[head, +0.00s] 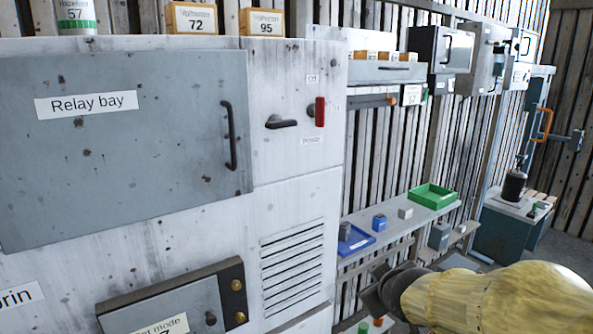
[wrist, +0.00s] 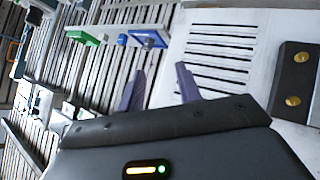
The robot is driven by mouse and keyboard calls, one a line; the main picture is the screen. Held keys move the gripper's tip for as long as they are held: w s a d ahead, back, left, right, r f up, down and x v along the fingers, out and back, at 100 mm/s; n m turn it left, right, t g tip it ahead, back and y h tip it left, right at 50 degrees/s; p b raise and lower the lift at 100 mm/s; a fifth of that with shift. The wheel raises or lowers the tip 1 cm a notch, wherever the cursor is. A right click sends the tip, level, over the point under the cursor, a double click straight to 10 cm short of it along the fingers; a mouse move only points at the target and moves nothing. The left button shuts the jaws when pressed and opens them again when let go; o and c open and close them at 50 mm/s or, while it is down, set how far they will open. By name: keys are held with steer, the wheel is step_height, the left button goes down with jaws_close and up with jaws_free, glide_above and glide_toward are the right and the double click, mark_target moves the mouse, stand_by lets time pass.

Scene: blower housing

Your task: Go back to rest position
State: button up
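My gripper (wrist: 161,86) shows in the wrist view with its two dark fingers apart and nothing between them. In the head view my arm in a yellow sleeve reaches in from the lower right, and my gripper (head: 372,292) is low, right of the cabinet's vent grille, in front of and below the shelf. Its fingertips are hard to make out there. The grey cabinet (head: 290,200) with the Relay bay door (head: 140,150) fills the left of the head view. The door looks shut.
A shelf (head: 390,225) right of the cabinet holds a blue tray (head: 356,240), small blocks and a green tray (head: 432,196). A dark panel with brass knobs (head: 237,285) juts from the cabinet's lower front. A teal cabinet (head: 505,230) with a bottle stands further right. Floor shows at far right.

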steer(key=s+a+f+m+g, duration=0.1)
steer(key=s+f+m+g, duration=0.5)
steer(key=s+f, duration=0.7)
steer(key=shift+s+a+f+g, duration=0.25)
steer(key=shift+s+f+g, duration=0.15)
steer(key=shift+f+g, duration=0.5)
